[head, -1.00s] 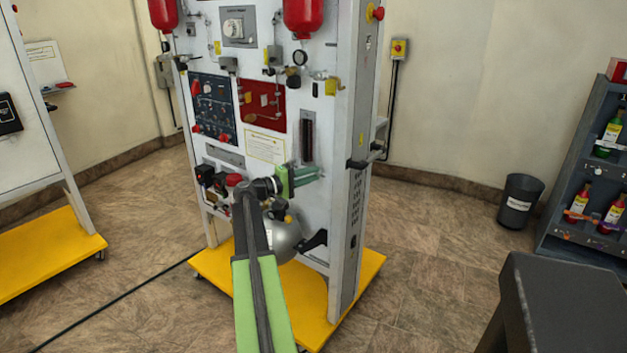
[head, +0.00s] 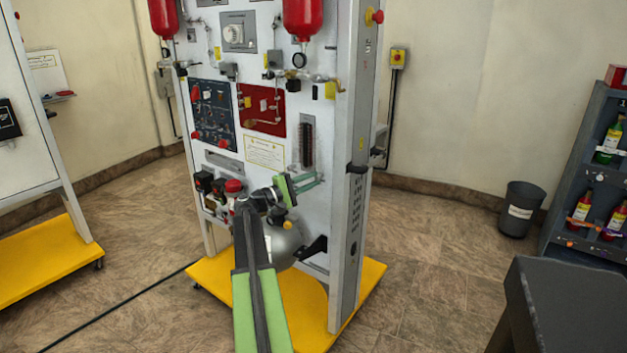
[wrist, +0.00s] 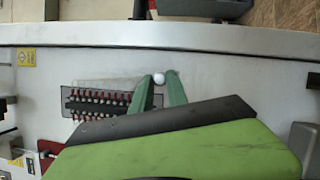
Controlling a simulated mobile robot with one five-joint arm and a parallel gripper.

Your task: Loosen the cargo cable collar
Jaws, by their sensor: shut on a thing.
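My gripper (head: 311,179) is at the front of the white trainer panel (head: 262,191), just below the dark slotted strip (head: 307,141). In the wrist view its two green fingers (wrist: 161,88) reach to the panel face. A small white round piece (wrist: 158,78) shows between the fingertips, and the fingers are shut on it. It appears to be the cargo cable collar, seen end-on. Its thread and any cable behind it are hidden. In the head view the gripper is tilted, and the collar is too small to make out.
A silver sphere (head: 284,240) and black and red fittings (head: 215,190) sit low on the panel near my arm. The panel stands on a yellow base (head: 215,280). A dark table (head: 575,300) is at front right, and a bin (head: 520,208) stands behind it.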

